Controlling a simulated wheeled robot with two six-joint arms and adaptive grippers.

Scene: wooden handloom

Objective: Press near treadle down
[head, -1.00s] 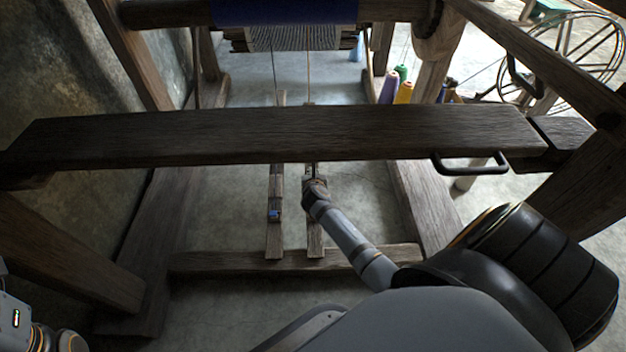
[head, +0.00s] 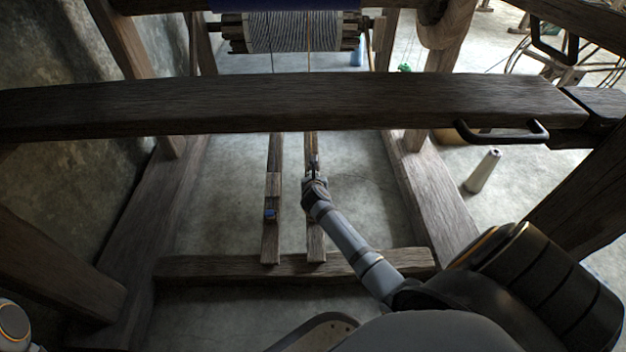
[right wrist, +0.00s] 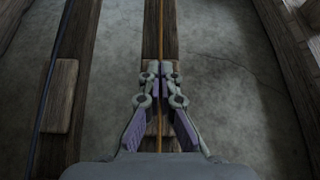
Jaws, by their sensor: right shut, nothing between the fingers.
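Two narrow wooden treadles run side by side under the loom. The left treadle (head: 270,242) carries a small blue part on its pad. The right treadle (head: 316,243) lies under my right gripper (head: 313,172). In the right wrist view, my right gripper (right wrist: 160,68) is shut and empty, its tips over a wooden pad on the right treadle (right wrist: 178,30). I cannot tell whether the tips touch it. An orange cord (right wrist: 161,25) runs along the line of the fingers. The left treadle (right wrist: 78,40) shows to the left. My left gripper is out of view.
A thick wooden bench board (head: 270,103) with a black handle (head: 503,133) crosses above the treadles. A wooden crossbar (head: 210,267) lies at their front ends. A pale cone (head: 483,171) stands on the floor at right. Bare floor lies on both sides of the treadles.

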